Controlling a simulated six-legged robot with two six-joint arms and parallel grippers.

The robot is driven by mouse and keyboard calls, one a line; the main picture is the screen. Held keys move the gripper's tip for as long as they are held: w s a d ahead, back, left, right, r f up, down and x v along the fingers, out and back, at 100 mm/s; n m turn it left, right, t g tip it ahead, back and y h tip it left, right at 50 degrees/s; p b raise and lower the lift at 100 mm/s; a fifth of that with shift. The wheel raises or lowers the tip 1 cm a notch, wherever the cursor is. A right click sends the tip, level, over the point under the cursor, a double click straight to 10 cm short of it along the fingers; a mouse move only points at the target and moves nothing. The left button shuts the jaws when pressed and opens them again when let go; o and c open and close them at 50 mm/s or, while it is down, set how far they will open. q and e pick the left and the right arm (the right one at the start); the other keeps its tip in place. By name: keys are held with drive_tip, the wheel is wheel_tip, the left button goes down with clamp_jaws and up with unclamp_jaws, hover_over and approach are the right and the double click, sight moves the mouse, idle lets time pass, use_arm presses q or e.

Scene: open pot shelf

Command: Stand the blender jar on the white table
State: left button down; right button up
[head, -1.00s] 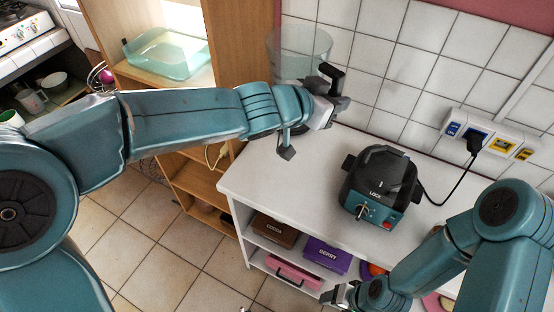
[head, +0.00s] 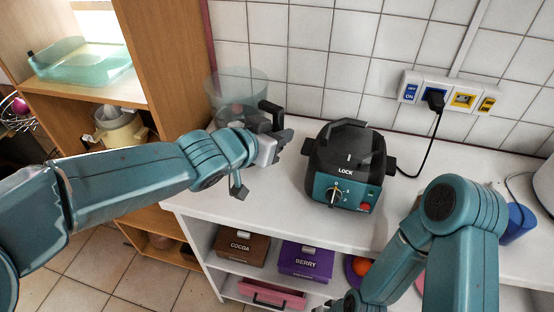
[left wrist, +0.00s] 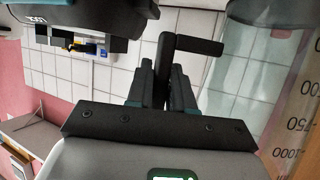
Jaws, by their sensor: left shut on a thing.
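The blender jar (head: 232,88) is clear, with a black handle (head: 270,112). My left gripper (head: 276,143) is shut on the handle. The jar shows over the left back part of the white table (head: 285,190), and my gripper and arm hide its lower part, so I cannot tell its height above the top. In the left wrist view the clear jar (left wrist: 265,50) with printed volume marks is at the right, and the black handle (left wrist: 190,45) is between the fingers. My right gripper (head: 340,304) is at the bottom edge, mostly cut off.
The teal and black blender base (head: 345,170) stands mid-table, its cord running to the wall sockets (head: 450,92). A wooden shelf (head: 170,60) with a clear teal tub (head: 80,60) is at the left. A blue cup (head: 517,222) is at the right. The front middle of the tabletop is bare.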

use_arm(q)
wheel_tip(320, 180, down, 4)
drive_tip(key=b, duration=0.4)
drive_tip(key=shift+f, duration=0.15)
drive_tip(key=shift+s+r, duration=0.1)
drive_tip(key=shift+r, duration=0.15)
drive_tip(key=shift+f, duration=0.3)
drive_tip(key=c, duration=1.1)
unclamp_jaws()
drive_tip(key=shift+o, duration=0.5)
